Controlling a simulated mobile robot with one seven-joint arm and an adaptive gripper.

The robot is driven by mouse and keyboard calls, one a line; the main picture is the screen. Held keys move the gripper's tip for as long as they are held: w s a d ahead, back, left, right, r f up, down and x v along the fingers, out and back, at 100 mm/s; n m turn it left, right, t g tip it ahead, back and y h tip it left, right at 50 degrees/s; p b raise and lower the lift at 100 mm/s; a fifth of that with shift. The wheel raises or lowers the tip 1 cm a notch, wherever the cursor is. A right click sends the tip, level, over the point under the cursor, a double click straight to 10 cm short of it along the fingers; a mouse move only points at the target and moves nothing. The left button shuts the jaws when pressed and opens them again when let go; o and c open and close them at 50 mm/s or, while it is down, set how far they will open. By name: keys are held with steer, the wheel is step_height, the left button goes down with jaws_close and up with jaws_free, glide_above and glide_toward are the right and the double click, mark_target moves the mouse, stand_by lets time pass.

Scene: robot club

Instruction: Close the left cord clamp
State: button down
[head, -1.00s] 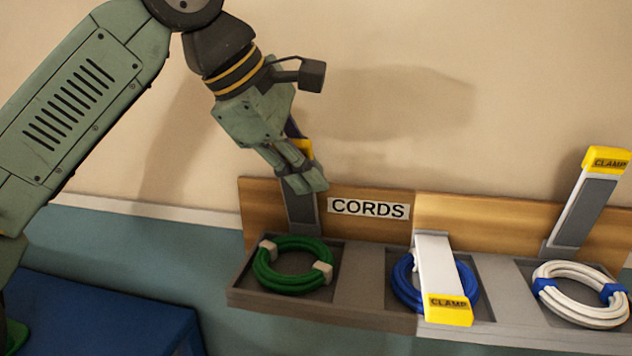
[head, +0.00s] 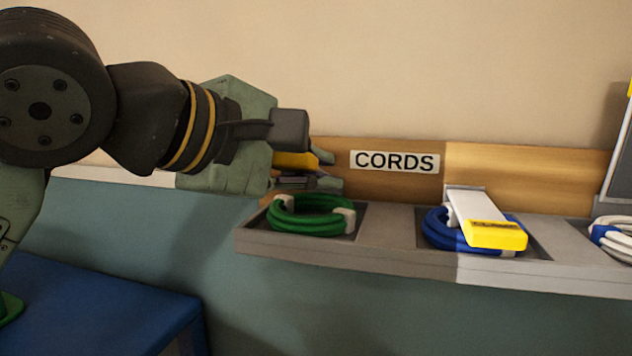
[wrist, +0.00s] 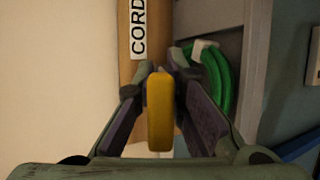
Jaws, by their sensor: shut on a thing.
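The left cord clamp has a yellow end (head: 297,160), which also shows between my fingers in the wrist view (wrist: 160,112). My gripper (head: 327,170) is shut on that yellow end, above and behind the green cord coil (head: 308,215). The clamp's plate is mostly hidden by my fingers, so its exact tilt cannot be told. The coil lies in the left compartment of the cord tray (head: 340,255). It also shows to the right of my fingers in the wrist view (wrist: 218,80). My gripper (wrist: 162,78) has one finger on each side of the yellow end.
The middle clamp (head: 495,233) lies down over a blue coil (head: 440,230). The right clamp (head: 620,150) stands up behind a white coil (head: 612,238), cut by the picture edge. A CORDS label (head: 394,161) is on the wooden backboard. A blue table (head: 100,305) is at lower left.

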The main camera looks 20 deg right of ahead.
steer(key=shift+s+a+f+b, duration=0.1)
steer(key=shift+s+f+b, duration=0.1)
steer(key=shift+f+b, duration=0.6)
steer(key=shift+f, duration=0.1)
steer(key=c, duration=1.8)
jaws_free()
steer(key=shift+a, duration=0.15)
steer(key=v, duration=1.2)
steer(key=shift+c, duration=0.2)
